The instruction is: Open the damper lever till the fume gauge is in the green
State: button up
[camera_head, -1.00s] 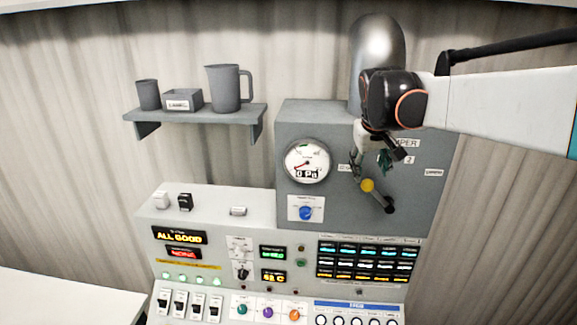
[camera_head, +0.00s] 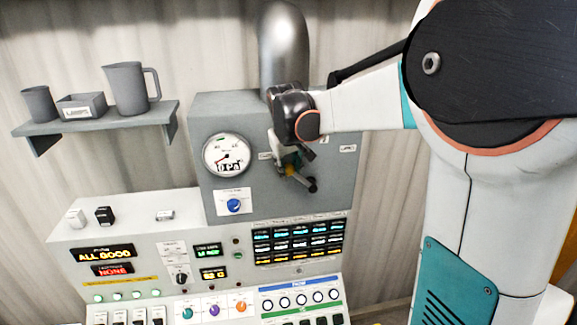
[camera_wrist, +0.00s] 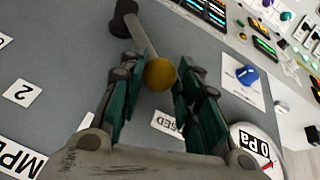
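My gripper (camera_head: 296,156) partly hides the lever in the head view. The round fume gauge (camera_head: 228,155) reads 0 Pa, its needle low at left.
A blue knob (camera_head: 234,205) sits below the gauge. The control console (camera_head: 140,225) with switches and displays stands below the box. A shelf (camera_head: 100,122) with grey jugs and a bin is at left. A metal duct (camera_head: 284,45) rises above the box.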

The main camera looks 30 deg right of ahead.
grip_shut()
jog(key=s+d+r+m+t+y+b, duration=0.1)
jog(key=d+r+y+b, duration=0.1)
jog(key=d+y, duration=0.3)
jog(key=shift+s+d+r+t+b, duration=0.3)
jog(key=shift+s+t+b, duration=0.1)
jog(key=shift+b, duration=0.1)
jog(key=o, duration=1)
grip_release()
jog(key=shift+o, duration=0.2)
jog(key=v, duration=1.2)
